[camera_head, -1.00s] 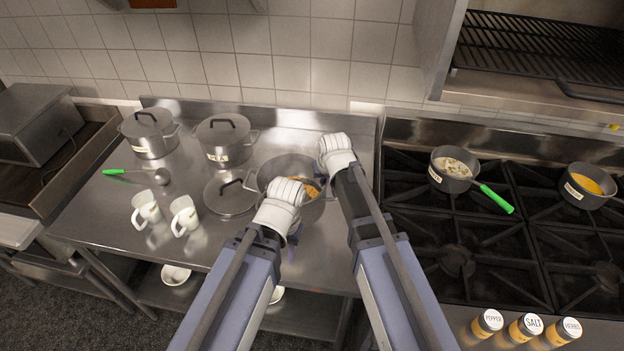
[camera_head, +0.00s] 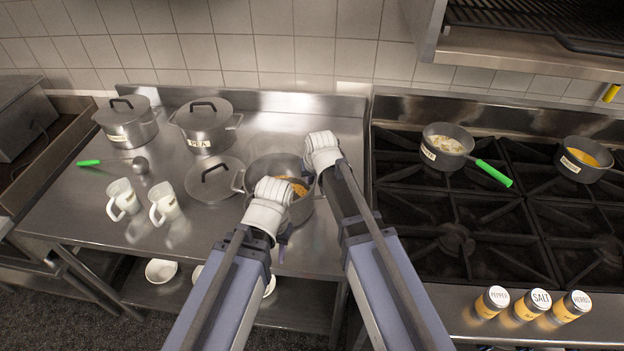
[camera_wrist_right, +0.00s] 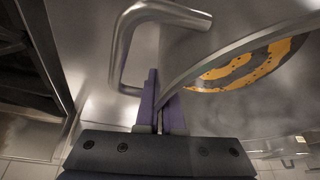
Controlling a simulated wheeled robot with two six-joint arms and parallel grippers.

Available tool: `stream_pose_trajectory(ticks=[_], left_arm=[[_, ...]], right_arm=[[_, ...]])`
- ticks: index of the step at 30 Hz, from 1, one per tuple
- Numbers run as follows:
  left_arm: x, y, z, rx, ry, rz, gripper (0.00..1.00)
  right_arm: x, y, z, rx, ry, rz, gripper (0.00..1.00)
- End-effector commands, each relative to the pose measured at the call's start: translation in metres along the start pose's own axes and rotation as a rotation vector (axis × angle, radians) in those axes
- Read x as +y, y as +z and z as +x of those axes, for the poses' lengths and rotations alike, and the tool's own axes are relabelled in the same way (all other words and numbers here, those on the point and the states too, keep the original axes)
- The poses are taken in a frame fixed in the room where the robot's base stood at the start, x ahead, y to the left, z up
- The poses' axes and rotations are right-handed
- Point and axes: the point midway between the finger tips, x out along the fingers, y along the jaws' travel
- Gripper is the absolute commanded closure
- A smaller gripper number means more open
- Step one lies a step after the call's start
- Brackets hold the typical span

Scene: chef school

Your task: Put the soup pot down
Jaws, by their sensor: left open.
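The soup pot (camera_head: 304,210) is a grey metal pot with orange contents, over the steel counter in the head view. I cannot tell whether its base touches the counter. My right gripper (camera_head: 322,152) is at the pot's far right rim. In the right wrist view its purple fingers (camera_wrist_right: 161,100) are close together with the pot's rim between them, next to a side handle (camera_wrist_right: 124,50). My left gripper (camera_head: 270,202) is open at the pot's near left side; its white hand hides part of the pot, and its fingertips are mostly hidden.
A loose lid (camera_head: 213,190) lies just left of the pot on the steel counter (camera_head: 85,215). Two lidded pots (camera_head: 128,128) (camera_head: 207,132), a green-handled ladle (camera_head: 140,165) and two white mugs (camera_head: 122,195) (camera_head: 163,203) stand farther left. The stove (camera_head: 455,240) is right, with two saucepans (camera_head: 447,150) (camera_head: 583,163).

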Motion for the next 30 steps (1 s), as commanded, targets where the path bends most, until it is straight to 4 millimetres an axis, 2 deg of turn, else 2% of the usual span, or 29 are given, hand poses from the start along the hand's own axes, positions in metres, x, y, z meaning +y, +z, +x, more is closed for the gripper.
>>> stream_pose_trajectory(ticks=[1,2,16,18,24,30], left_arm=[[0.0010,-0.0006,0.0101,0.000,0.000,0.000,0.56],[0.0011,-0.0007,0.0116,0.000,0.000,0.000,0.56],[0.0014,-0.0009,0.0148,0.000,0.000,0.000,0.56],[0.0013,-0.0008,0.0133,0.000,0.000,0.000,0.56],[0.0013,-0.0008,0.0133,0.000,0.000,0.000,0.56],[0.0012,-0.0008,0.0133,0.000,0.000,0.000,0.56]], right_arm=[[-0.0002,0.0035,0.0094,0.002,-0.002,0.002,1.00],[-0.0002,0.0041,0.0108,0.002,-0.002,0.002,1.00],[-0.0001,0.0053,0.0137,0.002,-0.002,0.002,1.00],[0.0003,0.0051,0.0124,0.000,0.000,0.000,0.87],[0.0003,0.0052,0.0124,0.000,0.000,0.000,0.65],[0.0003,0.0052,0.0124,0.000,0.000,0.000,0.65]])
